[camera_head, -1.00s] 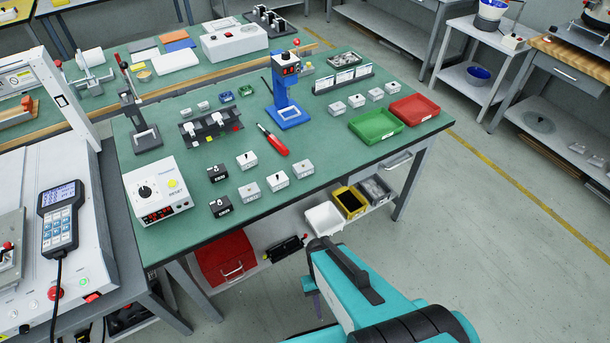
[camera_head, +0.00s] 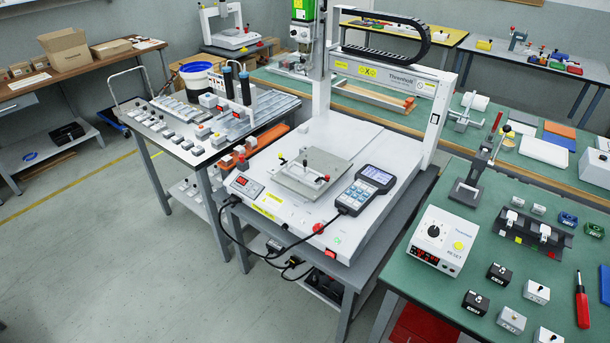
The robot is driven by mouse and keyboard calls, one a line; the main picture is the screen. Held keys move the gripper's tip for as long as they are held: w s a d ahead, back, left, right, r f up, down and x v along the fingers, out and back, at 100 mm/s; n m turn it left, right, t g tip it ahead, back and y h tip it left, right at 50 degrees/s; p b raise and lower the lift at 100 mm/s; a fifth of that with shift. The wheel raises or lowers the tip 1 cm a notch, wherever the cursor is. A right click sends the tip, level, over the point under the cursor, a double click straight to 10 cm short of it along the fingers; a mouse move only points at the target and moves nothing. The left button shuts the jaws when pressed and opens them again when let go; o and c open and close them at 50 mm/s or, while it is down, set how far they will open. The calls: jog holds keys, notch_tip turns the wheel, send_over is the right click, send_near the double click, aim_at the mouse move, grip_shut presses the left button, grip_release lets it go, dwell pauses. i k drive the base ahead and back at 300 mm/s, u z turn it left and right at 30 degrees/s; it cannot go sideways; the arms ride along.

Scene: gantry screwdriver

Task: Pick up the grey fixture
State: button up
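A grey fixture (camera_head: 297,181), a flat plate with small clamps and a red-tipped and a black-tipped knob on it, lies on the white bed of the gantry screwdriver machine (camera_head: 340,135) in the middle of the view. It sits left of the handheld keypad and behind the machine's front panel. My gripper is not in view, and no part of my arm shows now.
A keypad pendant (camera_head: 364,190) lies on the bed close to the fixture's right, its black cable hanging over the front. The gantry frame (camera_head: 437,115) stands behind. A green-topped bench (camera_head: 450,300) is at right, a parts table (camera_head: 175,150) at left. Open floor (camera_head: 110,240) lies front left.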

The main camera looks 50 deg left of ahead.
aim_at(306, 175)
jog(key=u, duration=5)
jog(key=i, duration=0.15)
jog(key=z, duration=3.2)
jog(key=i, duration=0.6)
jog(key=u, duration=0.2)
jog(key=k, duration=0.6)
jog(key=z, duration=0.25)
jog(key=i, duration=0.2)
jog(key=u, duration=0.1)
